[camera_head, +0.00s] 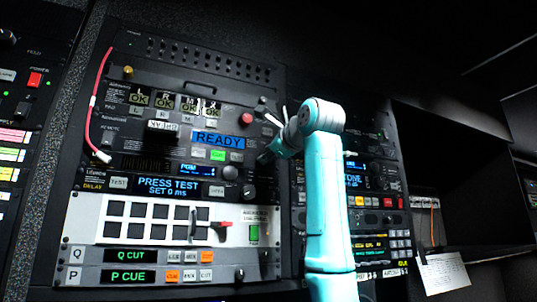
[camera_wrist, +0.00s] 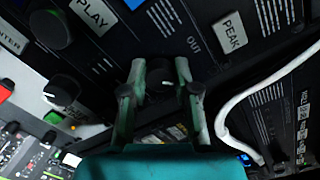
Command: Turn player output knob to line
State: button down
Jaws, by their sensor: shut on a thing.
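In the wrist view, a small dark round knob (camera_wrist: 160,80) sits between my two fingertips, and a short pale pointer mark shows on its face. My gripper (camera_wrist: 160,92) is shut on this knob, one finger on each side. I cannot read a "line" mark around the knob. In the head view, my gripper (camera_head: 267,156) reaches the right edge of the central rack, beside the blue "READY" display (camera_head: 218,140). The knob it holds is hidden there.
In the wrist view, a white cable (camera_wrist: 234,102) curves close to the right finger. In the head view, a red button (camera_head: 246,118) sits above my gripper.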

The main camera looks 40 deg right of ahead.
jog(key=c, duration=0.9)
grip_release()
jog(key=shift+o, duration=0.2)
jog(key=v, duration=1.2)
jog(key=shift+s, duration=0.1)
